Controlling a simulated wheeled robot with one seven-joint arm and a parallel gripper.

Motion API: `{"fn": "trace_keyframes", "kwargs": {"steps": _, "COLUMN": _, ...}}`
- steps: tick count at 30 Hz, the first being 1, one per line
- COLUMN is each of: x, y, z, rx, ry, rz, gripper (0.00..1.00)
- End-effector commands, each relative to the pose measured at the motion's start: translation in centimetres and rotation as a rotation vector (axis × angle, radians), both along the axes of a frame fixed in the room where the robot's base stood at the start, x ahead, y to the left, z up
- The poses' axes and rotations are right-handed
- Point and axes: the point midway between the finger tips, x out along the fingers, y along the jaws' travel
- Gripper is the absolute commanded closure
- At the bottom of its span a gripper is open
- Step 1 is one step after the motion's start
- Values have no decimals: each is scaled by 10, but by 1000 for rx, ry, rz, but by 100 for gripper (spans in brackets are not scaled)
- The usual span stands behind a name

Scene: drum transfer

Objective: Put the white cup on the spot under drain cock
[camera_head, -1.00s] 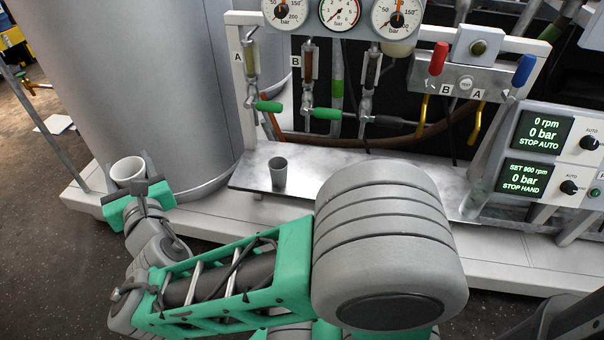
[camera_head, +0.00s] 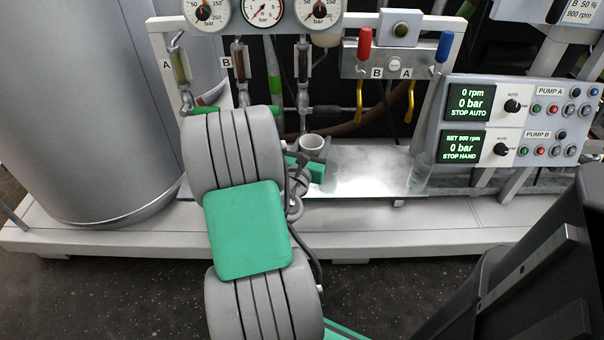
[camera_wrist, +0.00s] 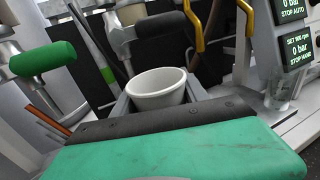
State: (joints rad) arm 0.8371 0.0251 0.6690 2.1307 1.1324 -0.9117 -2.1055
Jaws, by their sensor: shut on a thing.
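The white cup (camera_head: 312,142) is held upright in my gripper (camera_head: 312,150) over the steel shelf (camera_head: 375,172), near the middle of the gauge panel. In the wrist view the white cup (camera_wrist: 157,88) sits between the dark fingers of my gripper (camera_wrist: 155,98), which is shut on it. Drain cocks with green handles hang from the panel; one green handle (camera_wrist: 45,65) is large at the left of the wrist view, and another (camera_head: 205,110) shows behind my arm. I cannot tell which cock is meant. The shelf directly behind my arm is hidden.
A clear glass (camera_head: 419,172) stands at the shelf's right end; it also shows in the wrist view (camera_wrist: 281,88). The control box (camera_head: 520,125) is to the right. A large grey tank (camera_head: 90,110) is at the left. The shelf between cup and glass is clear.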

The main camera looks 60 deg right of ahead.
Motion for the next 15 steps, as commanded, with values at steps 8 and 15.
{"fn": "trace_keyframes", "kwargs": {"steps": 8, "x": -28, "y": -23, "z": -23, "rx": -2, "ry": -1, "rz": -68, "gripper": 86}}
{"fn": "trace_keyframes", "kwargs": {"steps": 15, "x": 20, "y": -60, "z": -52, "rx": -2, "ry": -2, "rz": -67, "gripper": 86}}
